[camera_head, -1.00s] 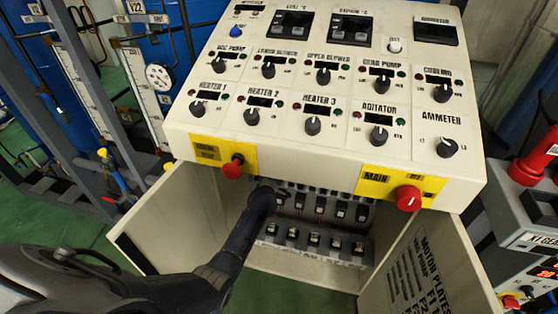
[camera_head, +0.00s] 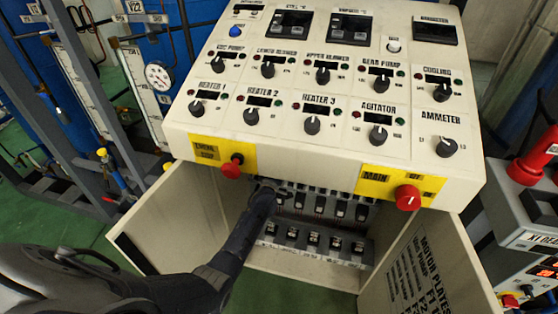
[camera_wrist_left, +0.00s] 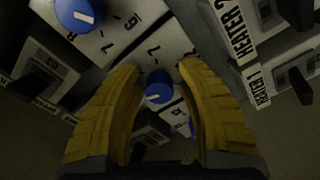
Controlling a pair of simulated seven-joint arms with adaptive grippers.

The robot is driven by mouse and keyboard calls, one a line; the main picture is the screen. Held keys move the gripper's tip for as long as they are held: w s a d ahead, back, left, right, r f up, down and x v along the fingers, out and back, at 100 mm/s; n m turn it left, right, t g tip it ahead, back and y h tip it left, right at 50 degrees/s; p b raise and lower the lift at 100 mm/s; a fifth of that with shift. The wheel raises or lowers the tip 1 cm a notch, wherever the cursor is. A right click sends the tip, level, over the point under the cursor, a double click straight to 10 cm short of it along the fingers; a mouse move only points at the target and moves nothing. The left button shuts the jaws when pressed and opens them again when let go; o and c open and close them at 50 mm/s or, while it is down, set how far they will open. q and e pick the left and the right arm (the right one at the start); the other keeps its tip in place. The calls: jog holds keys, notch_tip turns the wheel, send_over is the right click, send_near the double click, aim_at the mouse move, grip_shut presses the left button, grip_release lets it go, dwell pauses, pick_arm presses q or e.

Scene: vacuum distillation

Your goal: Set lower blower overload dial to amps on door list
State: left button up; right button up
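The panel's cabinet is open below, and my left arm reaches into it. My left gripper (camera_head: 277,189) is at the left end of the upper row of devices (camera_head: 320,203). In the left wrist view its yellow fingers (camera_wrist_left: 160,68) are apart, one on each side of a small blue dial (camera_wrist_left: 158,86) with a white pointer mark, with a gap on both sides. A second blue dial (camera_wrist_left: 75,13) is at the upper left, on a white face with numbers. The door list (camera_head: 420,268), headed "MOTOR PLATES", is on the right door; its values are too small to read.
Cabinet doors stand open at left (camera_head: 165,215) and right (camera_head: 385,285). A lower row of black switches (camera_head: 313,240) sits below the devices. Red knobs (camera_head: 231,168) (camera_head: 408,198) project from the panel's front edge above the opening.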

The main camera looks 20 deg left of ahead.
pick_arm(q)
jog(key=shift+o, duration=1.2)
jog(key=shift+a+r, duration=0.15)
jog(key=shift+s, duration=0.1)
jog(key=s+d, duration=0.1)
jog(key=s, duration=1)
jog(key=shift+s+d, duration=0.35)
